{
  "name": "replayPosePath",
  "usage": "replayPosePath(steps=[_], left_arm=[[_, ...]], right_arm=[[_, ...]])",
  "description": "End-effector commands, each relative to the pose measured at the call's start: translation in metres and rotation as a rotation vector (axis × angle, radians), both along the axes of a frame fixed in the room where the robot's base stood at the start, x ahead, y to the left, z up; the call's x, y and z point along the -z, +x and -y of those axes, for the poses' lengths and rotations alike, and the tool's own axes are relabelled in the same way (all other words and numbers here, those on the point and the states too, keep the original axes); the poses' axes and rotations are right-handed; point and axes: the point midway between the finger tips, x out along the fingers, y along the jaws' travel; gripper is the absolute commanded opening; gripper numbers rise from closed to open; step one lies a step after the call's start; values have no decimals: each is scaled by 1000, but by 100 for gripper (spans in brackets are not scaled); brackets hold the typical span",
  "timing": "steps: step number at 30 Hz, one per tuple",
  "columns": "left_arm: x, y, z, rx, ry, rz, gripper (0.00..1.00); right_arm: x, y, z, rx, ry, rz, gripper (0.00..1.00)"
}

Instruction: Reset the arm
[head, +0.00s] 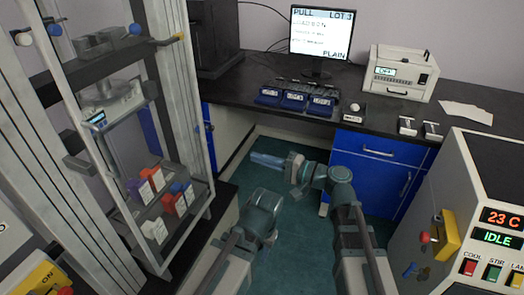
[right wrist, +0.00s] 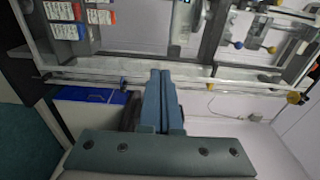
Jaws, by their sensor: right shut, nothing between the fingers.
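My right gripper (head: 254,158) is in the middle of the head view, over the green floor, pointing left toward the glass-fronted cabinet. Its fingers are together and empty. In the right wrist view the two blue-grey fingers (right wrist: 162,75) lie side by side, with the cabinet's frame beyond them and nothing between them. My right arm (head: 340,185) is bent at the joint behind the gripper. My left arm (head: 262,212) shows low in the middle of the head view, bent, but its gripper is not visible.
The glass-fronted cabinet (head: 205,213) at left holds a balance and several small boxes. A dark bench (head: 235,95) at the back carries a monitor (head: 321,36), blue trays (head: 295,100) and a white instrument (head: 400,75). A control machine (head: 470,190) reading "IDLE" stands at right. Floor between is clear.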

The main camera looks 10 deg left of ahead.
Motion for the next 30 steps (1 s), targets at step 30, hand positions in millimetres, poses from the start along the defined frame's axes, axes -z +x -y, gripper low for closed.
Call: replayPosePath(steps=[30], left_arm=[[0, 0, 0, 0, 0, 0, 43]], right_arm=[[186, -71, 118, -164, -1032, -77, 0]])
